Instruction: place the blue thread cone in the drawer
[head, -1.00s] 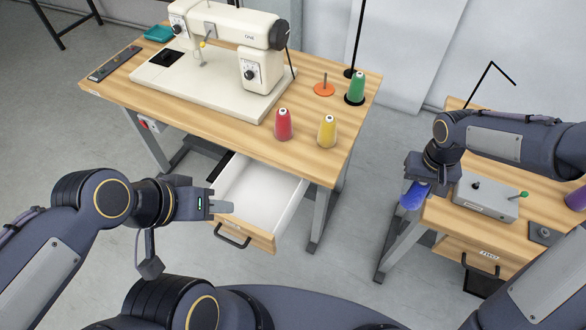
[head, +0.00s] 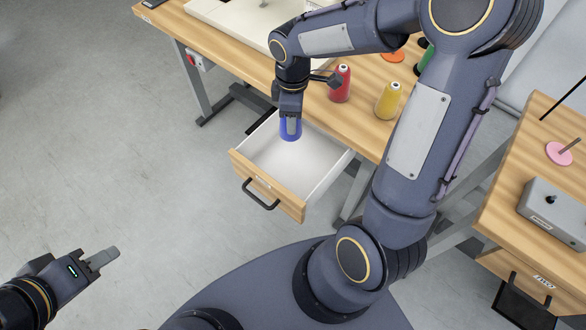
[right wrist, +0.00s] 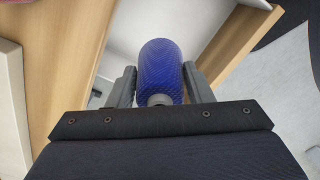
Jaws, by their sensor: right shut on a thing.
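The blue thread cone (head: 290,129) is held by my right gripper (head: 291,118), over the back left part of the open drawer (head: 308,166) in the head view. In the right wrist view the blue cone (right wrist: 161,72) sits between both fingers, with the white drawer floor (right wrist: 134,28) beyond it. I cannot tell whether the cone touches the drawer floor. The drawer is pulled out below the sewing table and looks empty apart from the cone. My left gripper (head: 103,260) is low at the left, away from the drawer; its fingers show edge-on.
A red cone (head: 340,84) and a yellow cone (head: 388,101) stand on the sewing table (head: 365,130) near its edge. A green cone is partly hidden by my right arm. A second table (head: 510,190) with a grey box (head: 553,212) stands at the right.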

